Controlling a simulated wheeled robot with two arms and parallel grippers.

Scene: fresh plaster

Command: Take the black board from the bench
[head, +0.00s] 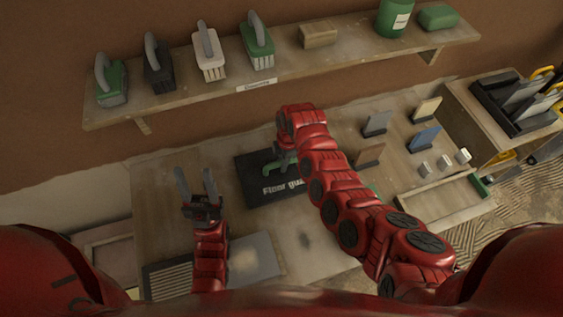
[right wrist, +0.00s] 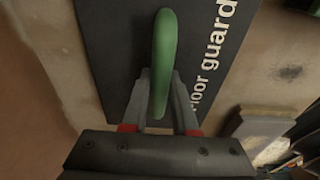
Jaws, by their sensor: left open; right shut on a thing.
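The black board (head: 251,181), lettered "Floor guard", lies at the back middle of the wooden bench (head: 160,225). I cannot tell whether it is clear of the surface. A green handle (head: 283,168) stands up from it. My right gripper (head: 282,153) is above the board, shut on the handle; my arm hides the board's right part. In the right wrist view the handle (right wrist: 163,55) passes between the fingers, with the black board (right wrist: 112,50) behind it. My left gripper (head: 196,180) is open and empty, left of the board.
Several small blocks and holders (head: 376,123) stand on the bench's right side, near a shallow tray (head: 437,203). A grey slab (head: 258,262) lies at the front left. A shelf (head: 180,104) with brushes runs above the back.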

